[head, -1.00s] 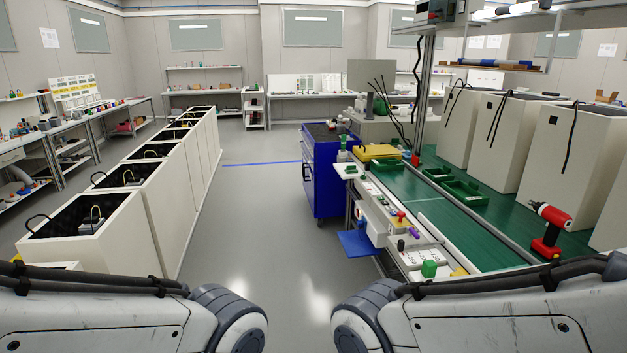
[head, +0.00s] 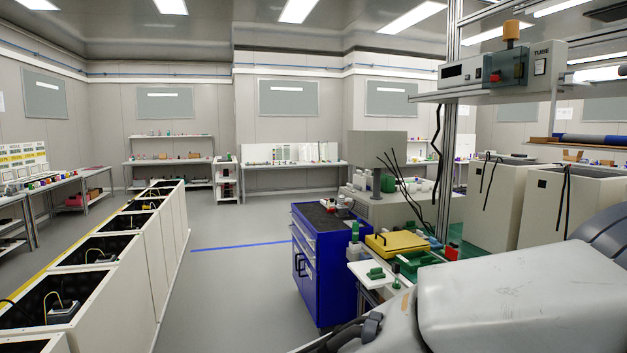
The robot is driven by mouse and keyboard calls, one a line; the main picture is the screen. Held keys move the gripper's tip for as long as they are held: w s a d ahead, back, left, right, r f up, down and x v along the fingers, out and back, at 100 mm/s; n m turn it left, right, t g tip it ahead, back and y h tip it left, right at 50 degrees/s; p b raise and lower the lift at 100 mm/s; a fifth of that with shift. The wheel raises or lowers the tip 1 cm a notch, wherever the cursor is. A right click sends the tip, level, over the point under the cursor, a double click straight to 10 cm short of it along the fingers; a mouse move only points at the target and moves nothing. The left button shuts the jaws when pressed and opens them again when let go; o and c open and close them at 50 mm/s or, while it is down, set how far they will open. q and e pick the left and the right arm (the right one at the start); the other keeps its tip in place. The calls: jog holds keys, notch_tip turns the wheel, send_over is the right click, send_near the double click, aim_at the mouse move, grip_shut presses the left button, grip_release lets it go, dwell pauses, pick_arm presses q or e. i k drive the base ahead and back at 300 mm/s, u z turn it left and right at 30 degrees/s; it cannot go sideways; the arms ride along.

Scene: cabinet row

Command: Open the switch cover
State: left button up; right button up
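A grey control box (head: 500,85) labelled "TUBE" is mounted high on the frame at the upper right of the head view. Its front carries a small red and dark part (head: 506,64), which may be the switch cover; it is too small to tell whether it is open. A dark display sits to its left, and an orange cylinder stands on top of the box. My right arm fills the lower right of the view, below the box and apart from it in the picture. Neither of my grippers is in view.
A blue tool cabinet (head: 315,265) and a yellow case (head: 397,243) stand at centre right. Metal posts (head: 446,170) and a shelf rail are near the control box. White open cabinets (head: 150,255) line the left. The grey floor (head: 225,280) between is clear.

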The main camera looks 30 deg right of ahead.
aim_at(495, 78)
jog(key=z, duration=0.25)
jog(key=i, duration=1.75)
jog(key=z, duration=1.4)
jog(key=i, duration=1.1)
jog(key=z, duration=0.7)
